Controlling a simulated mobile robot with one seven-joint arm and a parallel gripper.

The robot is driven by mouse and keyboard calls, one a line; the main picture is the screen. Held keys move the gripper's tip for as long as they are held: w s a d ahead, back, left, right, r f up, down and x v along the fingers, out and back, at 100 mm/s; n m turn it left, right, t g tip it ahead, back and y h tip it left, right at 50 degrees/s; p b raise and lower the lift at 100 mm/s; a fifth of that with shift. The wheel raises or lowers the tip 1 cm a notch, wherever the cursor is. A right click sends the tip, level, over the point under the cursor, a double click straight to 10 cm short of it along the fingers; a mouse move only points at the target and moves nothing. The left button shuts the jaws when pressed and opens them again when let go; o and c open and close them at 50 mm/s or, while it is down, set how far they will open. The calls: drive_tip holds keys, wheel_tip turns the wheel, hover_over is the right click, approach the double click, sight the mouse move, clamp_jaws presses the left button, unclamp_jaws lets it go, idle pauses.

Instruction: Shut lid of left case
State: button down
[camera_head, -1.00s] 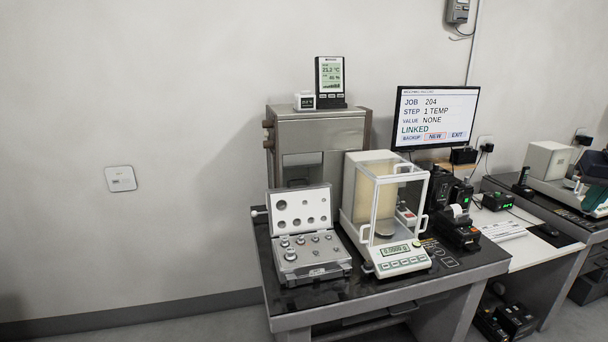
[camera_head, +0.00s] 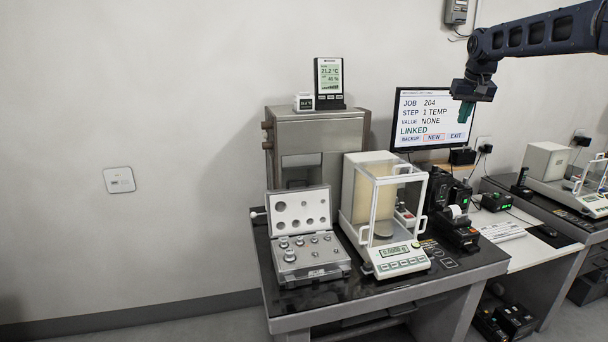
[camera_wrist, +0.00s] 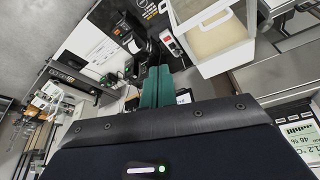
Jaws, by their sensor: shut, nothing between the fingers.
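The left case (camera_head: 304,259) stands on the left part of the dark table, with several metal weights in its base. Its lid (camera_head: 300,211) is open and stands up at the back, with round recesses on its inner face. My gripper (camera_head: 465,112) is high up at the right, in front of the monitor, well apart from the case. Its green fingers are together and empty. They also show in the wrist view (camera_wrist: 157,88). The case does not show clearly in the wrist view.
A balance with a glass draft shield (camera_head: 388,222) stands right of the case. A metal cabinet (camera_head: 318,142) is behind it, with a temperature display (camera_head: 330,82) on top. A monitor (camera_head: 433,118) and black devices (camera_head: 455,215) stand to the right.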

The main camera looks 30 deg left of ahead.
drive_tip(key=w+a+f+n, duration=0.1)
drive_tip(key=w+a, duration=0.1)
drive_tip(key=a, duration=0.5)
drive_tip(key=w+a+f, duration=0.1)
drive_tip(key=w+a, duration=0.2)
drive_tip(key=a, duration=0.4)
drive_tip(key=n+g, duration=0.1)
drive_tip(key=n, duration=0.2)
approach(301, 170)
drive_tip(key=s+d, duration=0.2)
drive_tip(key=s, duration=0.1)
drive_tip(key=shift+y, duration=0.4)
drive_tip(key=x, duration=0.8)
drive_tip(key=shift+w+f, duration=0.2)
drive_tip(key=shift+w, duration=0.05)
drive_tip(key=shift+s+d+r, duration=0.15)
drive_tip(key=shift+s+d, duration=1.25)
drive_tip(key=shift+s, duration=0.05)
drive_tip(key=shift+d, duration=0.1)
